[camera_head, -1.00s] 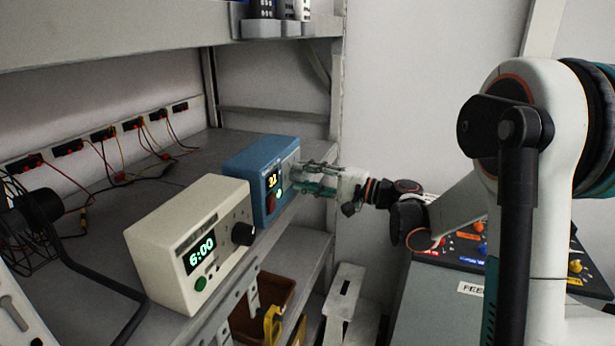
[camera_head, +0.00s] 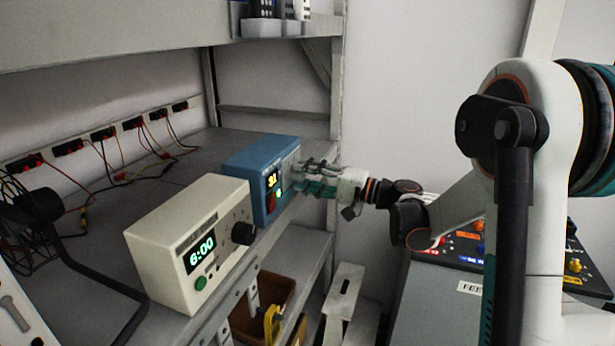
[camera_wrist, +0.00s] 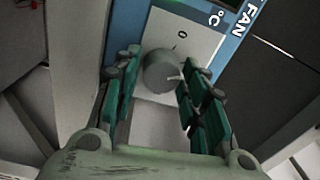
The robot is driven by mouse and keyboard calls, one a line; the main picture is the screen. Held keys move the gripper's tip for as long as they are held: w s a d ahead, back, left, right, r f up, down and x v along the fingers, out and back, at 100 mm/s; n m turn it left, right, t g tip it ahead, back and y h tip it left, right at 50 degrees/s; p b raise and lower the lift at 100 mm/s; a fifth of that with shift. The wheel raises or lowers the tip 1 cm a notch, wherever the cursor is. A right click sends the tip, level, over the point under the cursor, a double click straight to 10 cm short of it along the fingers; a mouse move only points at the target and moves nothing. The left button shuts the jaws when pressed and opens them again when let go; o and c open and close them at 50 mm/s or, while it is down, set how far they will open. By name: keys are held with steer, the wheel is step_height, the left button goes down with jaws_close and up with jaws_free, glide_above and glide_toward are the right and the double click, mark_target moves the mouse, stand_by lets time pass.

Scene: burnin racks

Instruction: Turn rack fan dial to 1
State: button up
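The fan dial (camera_wrist: 160,72) is a round grey knob on the pale front panel of the blue rack unit (camera_head: 250,160). In the head view my gripper (camera_head: 305,178) is at the unit's right front end and hides the dial. The unit's yellow display seems to read 31.
A cream unit (camera_head: 165,255) with a green "6:00" display and black knob stands nearer on the shelf (camera_head: 90,240). Wired sockets (camera_head: 102,135) line the back. A dark panel with coloured knobs (camera_head: 575,266) is at right. A brown bin (camera_head: 275,288) sits below.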

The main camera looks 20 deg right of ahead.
steer(key=shift+o, duration=0.3)
steer(key=v, duration=1.2)
